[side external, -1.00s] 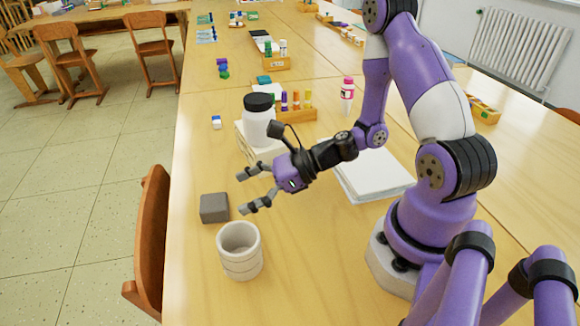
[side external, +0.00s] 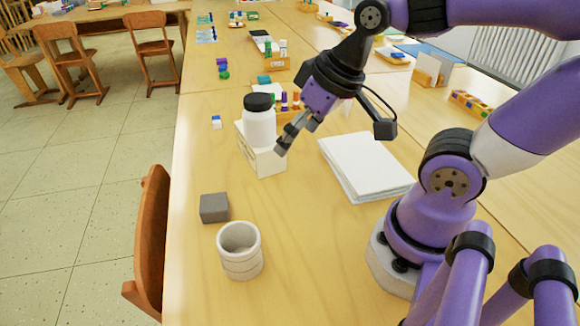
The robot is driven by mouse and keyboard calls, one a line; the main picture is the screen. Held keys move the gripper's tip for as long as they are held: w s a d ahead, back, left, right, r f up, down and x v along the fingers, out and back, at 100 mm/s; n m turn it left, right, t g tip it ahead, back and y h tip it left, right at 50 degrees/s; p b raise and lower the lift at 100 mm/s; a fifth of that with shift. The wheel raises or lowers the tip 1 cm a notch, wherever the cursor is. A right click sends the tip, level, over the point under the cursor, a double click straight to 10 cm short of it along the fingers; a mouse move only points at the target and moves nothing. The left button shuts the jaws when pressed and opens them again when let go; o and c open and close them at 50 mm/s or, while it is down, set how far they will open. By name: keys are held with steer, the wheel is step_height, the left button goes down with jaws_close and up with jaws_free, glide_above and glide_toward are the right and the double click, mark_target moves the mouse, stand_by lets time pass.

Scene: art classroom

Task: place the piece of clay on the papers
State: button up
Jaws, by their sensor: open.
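The piece of clay looks to be the grey block (side external: 214,208) on the table near its left edge, just behind a pale round cup. The papers (side external: 368,165) are a white stack lying flat on the table, right of the middle. My gripper (side external: 286,140) is open and points down and to the left, beside the white jar and above the table. Nothing shows between its fingers, which partly overlap in this view. It is apart from both the grey block and the papers.
The pale cup (side external: 240,251) stands in front of the block. A white jar with a black lid (side external: 259,122) stands on a cream box (side external: 264,160) near my gripper. Paint bottles and small blocks lie farther back. The table between block and papers is clear.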

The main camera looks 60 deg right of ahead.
steer(key=shift+o, duration=0.5)
steer(key=shift+s+d+r+n, duration=0.15)
steer(key=shift+s+r+n, duration=0.3)
steer(key=shift+r, duration=0.3)
